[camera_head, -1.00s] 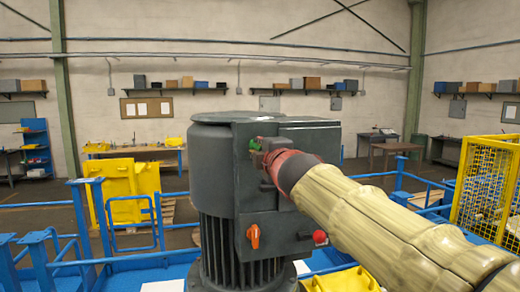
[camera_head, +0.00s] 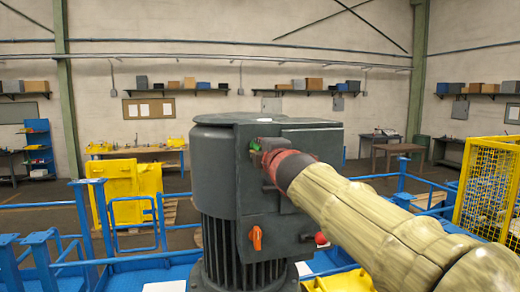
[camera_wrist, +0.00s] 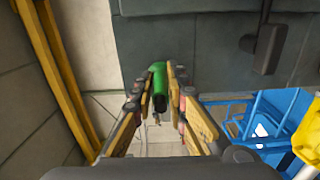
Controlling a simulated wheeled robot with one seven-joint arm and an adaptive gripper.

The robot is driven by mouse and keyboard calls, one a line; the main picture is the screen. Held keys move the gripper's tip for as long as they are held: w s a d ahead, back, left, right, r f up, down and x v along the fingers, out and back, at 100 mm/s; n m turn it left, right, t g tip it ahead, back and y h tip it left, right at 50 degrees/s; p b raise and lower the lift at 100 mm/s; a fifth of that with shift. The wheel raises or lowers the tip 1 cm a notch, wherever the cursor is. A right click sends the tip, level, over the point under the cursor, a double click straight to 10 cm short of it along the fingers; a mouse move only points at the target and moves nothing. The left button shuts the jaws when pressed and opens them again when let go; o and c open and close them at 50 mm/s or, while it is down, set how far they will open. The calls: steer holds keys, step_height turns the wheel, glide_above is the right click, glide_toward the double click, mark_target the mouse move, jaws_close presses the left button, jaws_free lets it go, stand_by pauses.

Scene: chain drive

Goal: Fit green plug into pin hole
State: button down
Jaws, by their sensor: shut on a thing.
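The green plug (camera_wrist: 158,76) is held between the finger pads of my gripper (camera_wrist: 157,92) in the wrist view. Its top end lies close to the dark grey housing's edge; I cannot tell whether it touches. In the head view, a small part of the green plug (camera_head: 255,144) shows at the left end of my gripper (camera_head: 262,156), in front of the large dark grey motor housing (camera_head: 215,160). The pin hole cannot be made out in either view.
The housing has an orange switch (camera_head: 256,238) and a red knob (camera_head: 321,239) below my arm. Blue railings (camera_head: 90,220) and a yellow container (camera_head: 125,190) stand to the left. A yellow mesh cage (camera_head: 490,185) stands at the right.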

steer(key=shift+w+a, duration=0.1)
steer(key=shift+w, duration=0.35)
steer(key=c, duration=1.7)
jaws_free()
steer(key=v, duration=1.2)
